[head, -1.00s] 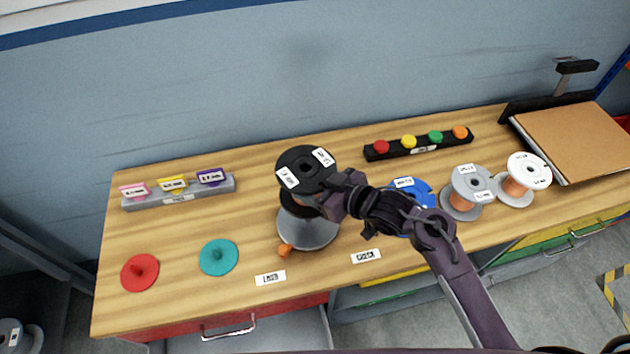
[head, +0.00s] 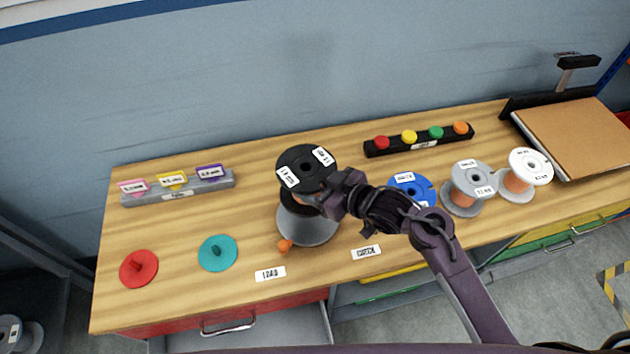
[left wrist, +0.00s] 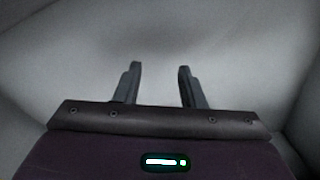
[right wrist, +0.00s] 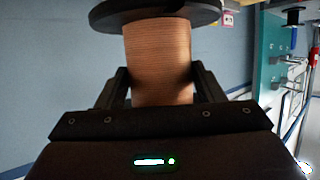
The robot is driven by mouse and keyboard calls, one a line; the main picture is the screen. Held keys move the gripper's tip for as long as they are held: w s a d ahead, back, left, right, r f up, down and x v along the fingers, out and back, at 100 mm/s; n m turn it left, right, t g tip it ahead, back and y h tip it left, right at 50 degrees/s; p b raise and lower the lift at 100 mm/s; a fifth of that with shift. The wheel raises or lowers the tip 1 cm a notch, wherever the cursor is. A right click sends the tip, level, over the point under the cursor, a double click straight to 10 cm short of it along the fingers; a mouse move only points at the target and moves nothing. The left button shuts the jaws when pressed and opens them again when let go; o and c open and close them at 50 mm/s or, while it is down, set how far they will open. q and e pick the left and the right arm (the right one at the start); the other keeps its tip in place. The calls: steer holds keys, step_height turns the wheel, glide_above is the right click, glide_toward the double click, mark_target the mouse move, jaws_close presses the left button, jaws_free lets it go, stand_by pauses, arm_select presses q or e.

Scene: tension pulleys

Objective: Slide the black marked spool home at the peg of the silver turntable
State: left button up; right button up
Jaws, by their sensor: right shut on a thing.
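The black marked spool (head: 292,160) has a black flange with white labels and a centre hole. My right gripper (head: 328,200) is shut on its copper-wound core, which shows between the fingers in the right wrist view (right wrist: 158,62). The spool is over the silver turntable (head: 306,230), a grey disc on the bench with an orange knob (head: 285,246) at its front. The peg is hidden by the spool, so I cannot tell whether the spool is around it or above it. My left gripper (left wrist: 160,85) is open and empty in the left wrist view, and not in the head view.
Blue (head: 405,186), grey (head: 465,177) and white (head: 530,161) spools stand to the right. Red (head: 139,268) and teal (head: 217,253) knobbed discs lie at the left. A button bar (head: 420,142) and a tag rack (head: 180,194) are behind. The front left bench is mostly clear.

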arm_select(q)
steer(key=shift+r, duration=0.25)
arm_select(e)
steer(key=shift+r, duration=0.15)
arm_select(q)
steer(key=shift+f, duration=0.15)
arm_select(e)
steer(key=shift+f, duration=0.2)
arm_select(q)
steer(key=shift+f+b, duration=0.65)
arm_select(e)
steer(key=shift+f, duration=1.3)
arm_select(q)
steer(key=shift+r+p, duration=0.3)
steer(key=shift+f, duration=0.1)
arm_select(e)
steer(key=shift+f, duration=0.1)
arm_select(q)
steer(key=shift+f+b, duration=0.75)
steer(key=shift+b, duration=0.1)
arm_select(e)
steer(key=shift+f, duration=1.35)
arm_select(q)
steer(key=shift+r, duration=0.25)
steer(key=shift+f, duration=0.15)
arm_select(e)
steer(key=shift+f, duration=0.25)
